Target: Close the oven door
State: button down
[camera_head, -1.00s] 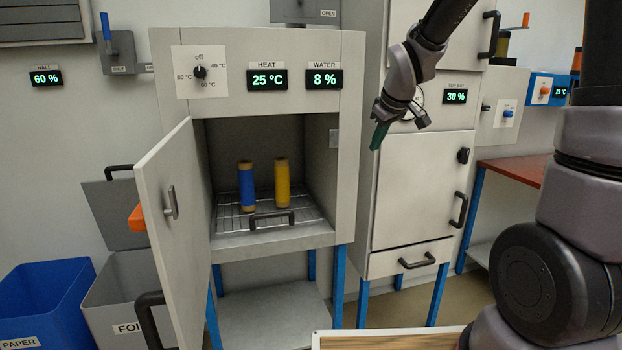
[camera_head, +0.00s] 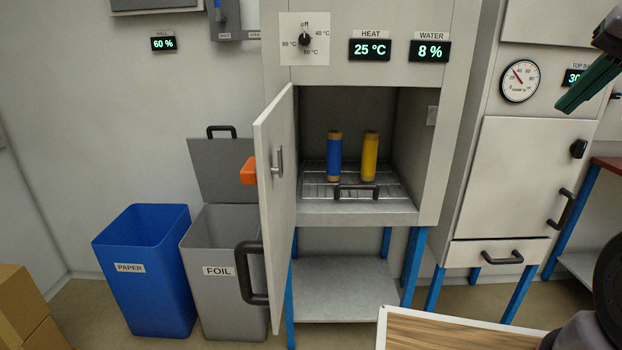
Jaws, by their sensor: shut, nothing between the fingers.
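The oven is a grey cabinet on blue legs, and its door (camera_head: 276,200) stands wide open, swung out on the left side. The door carries a dark handle (camera_head: 250,275) low on its outer side, an orange block (camera_head: 248,171) and a small grey inner handle. Inside the oven (camera_head: 420,150) a blue roll (camera_head: 334,158) and a yellow roll (camera_head: 370,156) stand upright on a wire rack (camera_head: 318,190). My gripper (camera_head: 572,100) is at the upper right edge, partly cut off, in front of the neighbouring cabinet. It is shut, empty and far from the door.
A blue paper bin (camera_head: 150,270) and a grey foil bin (camera_head: 222,285) with raised lid stand left of the door. Cardboard boxes (camera_head: 25,310) are at the lower left. A wood-topped surface (camera_head: 450,332) lies at the bottom. A closed cabinet (camera_head: 520,180) stands right of the oven.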

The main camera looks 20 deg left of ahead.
aim_at(273, 127)
jog(key=j+u, duration=0.5)
jog(key=j, duration=0.95)
jog(key=k+j, duration=0.25)
jog(key=j, duration=0.15)
jog(key=k+j, duration=0.55)
jog(key=j, duration=0.25)
jog(key=j+z, duration=0.05)
